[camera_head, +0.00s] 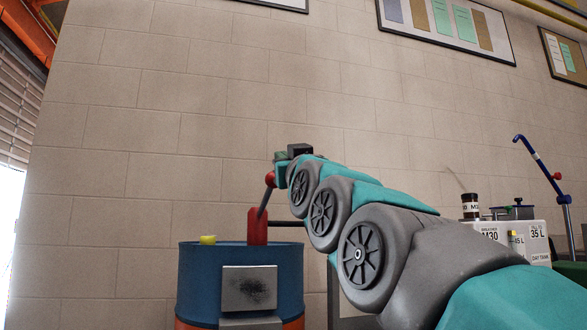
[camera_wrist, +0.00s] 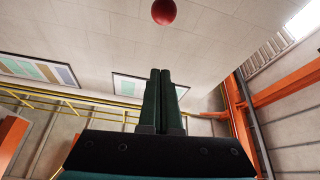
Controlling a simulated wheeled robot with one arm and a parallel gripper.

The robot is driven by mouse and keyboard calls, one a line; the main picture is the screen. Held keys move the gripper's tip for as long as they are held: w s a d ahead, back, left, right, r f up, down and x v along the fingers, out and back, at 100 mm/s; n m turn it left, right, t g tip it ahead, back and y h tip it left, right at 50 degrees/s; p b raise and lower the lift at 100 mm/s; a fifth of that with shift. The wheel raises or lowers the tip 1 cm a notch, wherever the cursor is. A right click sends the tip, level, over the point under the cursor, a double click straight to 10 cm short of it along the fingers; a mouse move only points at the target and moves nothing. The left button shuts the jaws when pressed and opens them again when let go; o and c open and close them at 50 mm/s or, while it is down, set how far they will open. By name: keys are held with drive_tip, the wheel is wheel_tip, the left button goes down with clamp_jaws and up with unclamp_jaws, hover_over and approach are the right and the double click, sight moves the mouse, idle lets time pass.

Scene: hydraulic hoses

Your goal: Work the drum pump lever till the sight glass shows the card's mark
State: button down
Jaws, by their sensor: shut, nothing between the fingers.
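A blue drum (camera_head: 198,285) stands by the wall in the head view. A red pump body (camera_head: 257,226) is on top of it. The thin pump lever (camera_head: 264,203) rises from it, tilted, to a red ball knob (camera_head: 270,179). The knob also shows in the wrist view (camera_wrist: 164,12), just beyond the fingertips and apart from them in the picture. My gripper (camera_wrist: 160,70) is shut and empty; in the head view it is small, by the knob. The sight glass level is too small to read.
A yellow cap (camera_head: 208,239) sits on the drum top, and a grey plate (camera_head: 249,288) is on its front. A dark bottle (camera_head: 470,206) stands on the tank. A blue bent pipe (camera_head: 545,175) rises at far right. My arm hides the space between drum and tank.

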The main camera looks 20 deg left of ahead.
drive_tip(key=shift+w, duration=0.1)
drive_tip(key=shift+p+x, duration=1.7)
drive_tip(key=shift+x, duration=3.2)
drive_tip(key=f, duration=0.1)
drive_tip(key=f+b, duration=0.1)
drive_tip(key=f, duration=0.2)
drive_tip(key=shift+w+d+b, duration=0.15)
drive_tip(key=shift+w+b, duration=0.2)
drive_tip(key=shift+s+f, duration=0.1)
